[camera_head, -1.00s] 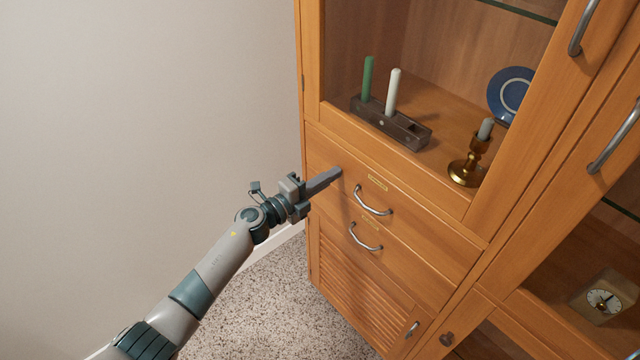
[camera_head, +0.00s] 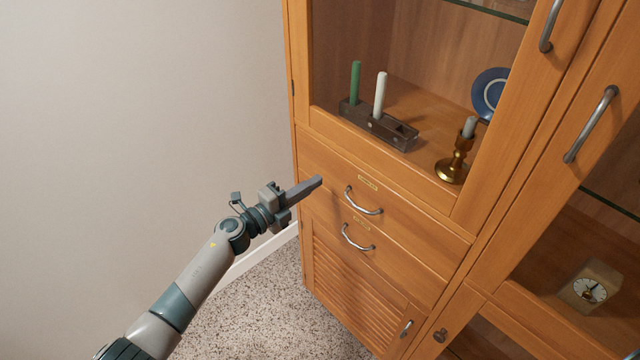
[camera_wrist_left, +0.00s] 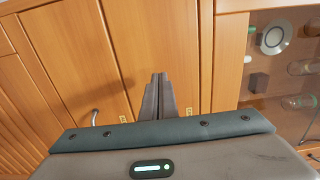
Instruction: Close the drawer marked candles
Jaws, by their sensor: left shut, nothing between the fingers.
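Two drawers sit one above the other in the wooden cabinet. The upper drawer (camera_head: 408,222) and the lower drawer (camera_head: 398,268) each have a curved metal handle and a small brass label. The upper label (camera_head: 367,182) and the lower label (camera_head: 361,223) are too small to read, so I cannot tell which says candles. Both drawer fronts look flush with the cabinet. My left gripper (camera_head: 318,181) is shut and empty, in front of the upper drawer's left end. Its fingers also show in the wrist view (camera_wrist_left: 159,82); contact is unclear. My right gripper is out of view.
A glass-fronted compartment above holds a dark candle block (camera_head: 378,127), a brass candlestick (camera_head: 452,168) and a blue plate (camera_head: 488,94). A louvred door (camera_head: 350,290) is below the drawers. A clock (camera_head: 590,289) is lower right. A bare wall (camera_head: 130,120) stands at left.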

